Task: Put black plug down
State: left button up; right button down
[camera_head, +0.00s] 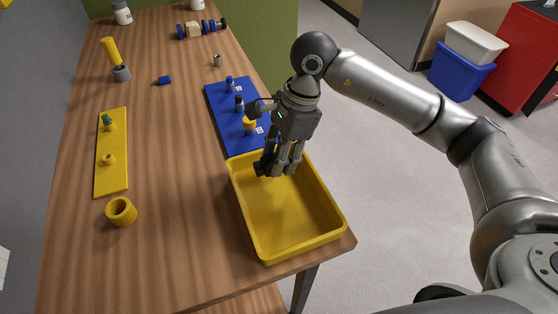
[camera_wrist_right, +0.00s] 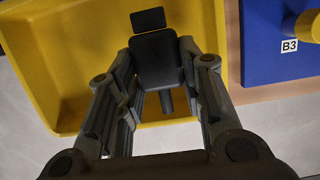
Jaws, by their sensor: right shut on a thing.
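My right gripper (camera_head: 279,170) reaches down over the far end of the yellow bin (camera_head: 297,243) on the wooden table. It is shut on the black plug (camera_wrist_right: 156,60), which sits between its fingers (camera_wrist_right: 160,58) in the right wrist view. The plug shows as a dark block with a smaller dark piece beyond it and a short dark stub at its near side. The yellow bin (camera_wrist_right: 75,40) lies behind the plug there. In the head view the gripper largely hides the plug; whether it touches the bin floor I cannot tell. My left gripper is not in view.
A blue mat (camera_head: 232,138) with several small parts and labels lies just beyond the bin. A yellow board (camera_head: 112,178) with two pegs and a yellow ring (camera_head: 121,211) are to the left. The table between them is clear.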

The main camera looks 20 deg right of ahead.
jog(key=shift+w+f, duration=0.65)
jog(key=shift+f, duration=0.05)
notch_tip(320, 180, down, 3)
jog(key=shift+w+d+f+p, duration=0.1)
jog(key=shift+p, duration=0.75)
jog(key=shift+f, duration=0.1)
jog(key=shift+f+b, duration=0.15)
jog(key=shift+b, duration=0.15)
jog(key=c, duration=1.3)
grip_release()
jog(key=shift+o, duration=0.2)
